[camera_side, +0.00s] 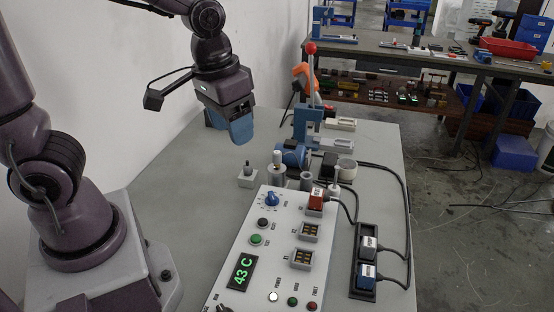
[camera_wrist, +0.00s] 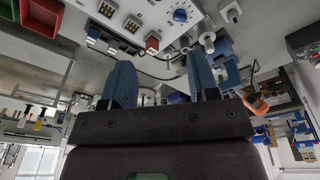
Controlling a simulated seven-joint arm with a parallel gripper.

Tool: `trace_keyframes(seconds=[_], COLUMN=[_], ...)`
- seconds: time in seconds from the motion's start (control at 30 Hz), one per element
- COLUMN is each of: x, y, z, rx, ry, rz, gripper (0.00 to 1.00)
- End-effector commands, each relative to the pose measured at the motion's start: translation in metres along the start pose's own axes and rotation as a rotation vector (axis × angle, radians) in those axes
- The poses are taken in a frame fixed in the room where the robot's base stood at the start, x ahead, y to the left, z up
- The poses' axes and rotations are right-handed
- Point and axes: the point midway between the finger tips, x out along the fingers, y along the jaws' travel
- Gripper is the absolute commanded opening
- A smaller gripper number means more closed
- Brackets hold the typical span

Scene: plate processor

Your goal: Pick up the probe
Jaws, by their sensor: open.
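My gripper (camera_side: 240,138) hangs over the grey table, above and behind the panel's far left corner, with its blue fingers pointing down. In the wrist view its two blue fingers (camera_wrist: 160,78) are apart with nothing held between them. Which piece is the probe is not certain. A small light block with a dark peg (camera_side: 247,172) stands on the table below my gripper. To its right is a grey cylinder with a white top (camera_side: 277,168). A small white block (camera_wrist: 230,12) and a grey cylinder (camera_wrist: 208,40) show at the top of the wrist view.
A white control panel (camera_side: 272,222) has a blue knob (camera_side: 272,199), a green 43 C display (camera_side: 242,271) and a red plug (camera_side: 316,199). A blue press with a red-knobbed lever (camera_side: 311,47) stands beyond. Cables and a black socket strip (camera_side: 366,288) lie right. The table left of the panel is clear.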

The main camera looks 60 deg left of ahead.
Motion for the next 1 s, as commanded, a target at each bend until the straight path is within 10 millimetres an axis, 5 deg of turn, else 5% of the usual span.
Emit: trace_keyframes(seconds=[0.2,0.4,0.6,0.77,1.0], x=[0.066,0.108,0.106,0.11,0.148], y=[-0.023,-0.055,-0.071,-0.071,-0.086], z=[-0.049,-0.091,-0.129,-0.132,-0.135], rx=[-0.272,-0.542,-0.789,-0.87,-0.878], ry=[-0.053,0.044,0.215,0.243,0.239], rz=[-0.152,-0.298,-0.291,-0.274,-0.277], gripper=[0.55,0.55,0.55,0.55,0.55])
